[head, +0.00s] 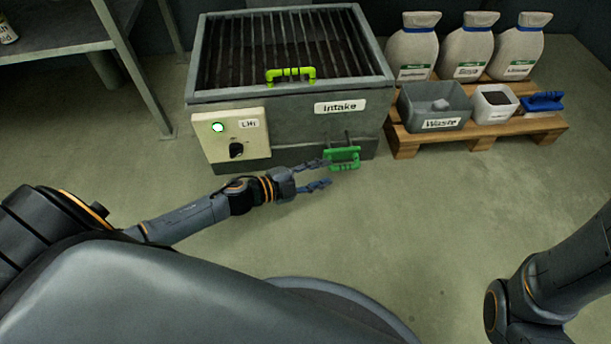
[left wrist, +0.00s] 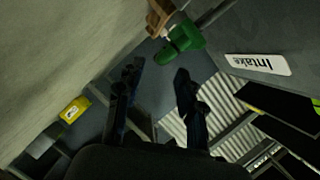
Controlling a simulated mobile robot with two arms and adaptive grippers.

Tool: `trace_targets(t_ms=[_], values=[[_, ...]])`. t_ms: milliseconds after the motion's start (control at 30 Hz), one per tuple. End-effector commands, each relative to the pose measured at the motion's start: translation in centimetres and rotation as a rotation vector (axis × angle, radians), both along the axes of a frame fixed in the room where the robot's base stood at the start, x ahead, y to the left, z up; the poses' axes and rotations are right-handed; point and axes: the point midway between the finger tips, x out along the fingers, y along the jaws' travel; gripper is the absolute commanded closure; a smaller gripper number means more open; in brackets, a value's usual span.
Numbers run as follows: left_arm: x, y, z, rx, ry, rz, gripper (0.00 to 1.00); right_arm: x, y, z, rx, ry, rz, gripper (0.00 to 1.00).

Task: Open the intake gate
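The intake box (head: 290,98) stands at the back centre, with an "Intake" label (head: 340,107) on its front. A green handle (head: 343,158) sits low on its front, below two thin rods; I take it to be the gate handle. My left gripper (head: 322,174) is just left of the handle, with its fingers spread and pointing right. In the left wrist view the green handle (left wrist: 186,40) lies beyond the fingertips (left wrist: 158,70), and nothing shows between the fingers. Whether a finger touches the handle I cannot tell. My right gripper is out of view.
A yellow-green handle (head: 291,75) lies over the box's top grate. A control panel (head: 232,137) has a lit green lamp and black knob. At right, a pallet (head: 408,143) holds sacks, a waste bin (head: 435,106), a white tub (head: 495,103) and a blue-handled tool (head: 542,101).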

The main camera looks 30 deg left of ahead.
Motion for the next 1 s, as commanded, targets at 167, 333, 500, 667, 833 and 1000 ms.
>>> trace_targets(t_ms=[167,333,500,667,833,1000], values=[[-2.7,1.9,0.6,0.000,0.003,-0.001,0.63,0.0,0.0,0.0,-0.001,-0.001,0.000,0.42],[-3.9,2.9,1.0,-0.001,0.001,-0.001,0.63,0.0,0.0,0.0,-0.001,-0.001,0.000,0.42],[-4.1,3.1,1.2,-0.002,0.000,-0.001,0.63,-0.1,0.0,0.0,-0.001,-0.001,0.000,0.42],[-4.1,3.0,1.2,-0.002,-0.001,-0.001,0.63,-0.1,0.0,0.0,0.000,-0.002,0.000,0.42],[-4.1,3.0,1.1,-0.001,0.000,-0.001,0.63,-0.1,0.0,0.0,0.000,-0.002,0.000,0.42],[-4.1,2.6,1.8,-0.016,-0.004,-0.005,0.63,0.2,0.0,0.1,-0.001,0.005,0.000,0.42]])
